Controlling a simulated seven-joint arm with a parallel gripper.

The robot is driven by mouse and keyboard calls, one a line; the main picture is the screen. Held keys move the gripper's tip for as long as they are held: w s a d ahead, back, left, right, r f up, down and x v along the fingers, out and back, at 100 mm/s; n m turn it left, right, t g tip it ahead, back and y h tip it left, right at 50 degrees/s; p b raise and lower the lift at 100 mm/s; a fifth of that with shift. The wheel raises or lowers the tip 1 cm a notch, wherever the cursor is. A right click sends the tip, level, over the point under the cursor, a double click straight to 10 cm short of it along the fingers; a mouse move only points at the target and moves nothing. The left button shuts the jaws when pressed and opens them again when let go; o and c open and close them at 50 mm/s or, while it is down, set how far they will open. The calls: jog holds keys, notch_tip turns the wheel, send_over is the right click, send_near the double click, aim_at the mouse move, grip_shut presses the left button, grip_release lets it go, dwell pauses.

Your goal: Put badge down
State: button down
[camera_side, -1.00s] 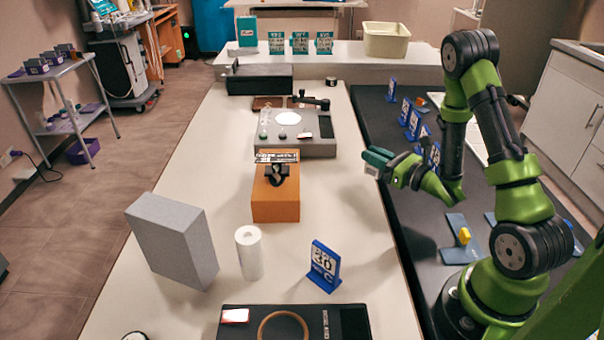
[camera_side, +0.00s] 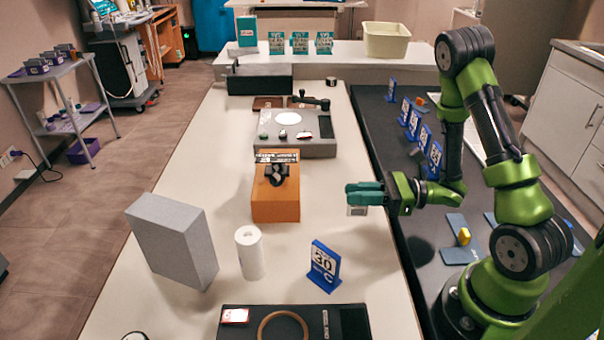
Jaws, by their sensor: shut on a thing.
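My gripper (camera_side: 364,193) has teal fingers and points left, over the right edge of the pale table. It is shut on the badge (camera_side: 357,210), a small whitish, flat piece that shows just under the fingertips. The fingers hide its upper part. I cannot tell whether its lower edge touches the table or hangs just above it.
A blue stand marked 30 C (camera_side: 324,266) is in front of my gripper. An orange block (camera_side: 276,207), a white roll (camera_side: 250,254) and a grey box (camera_side: 172,240) stand to the left. Several blue signs (camera_side: 424,136) line the dark counter. Pale table around the gripper is bare.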

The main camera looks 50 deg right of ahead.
aim_at(357, 215)
jog(key=shift+f, duration=1.85)
jog(key=shift+f, duration=0.1)
jog(key=c, duration=1.1)
grip_release()
jog(key=shift+o, duration=0.2)
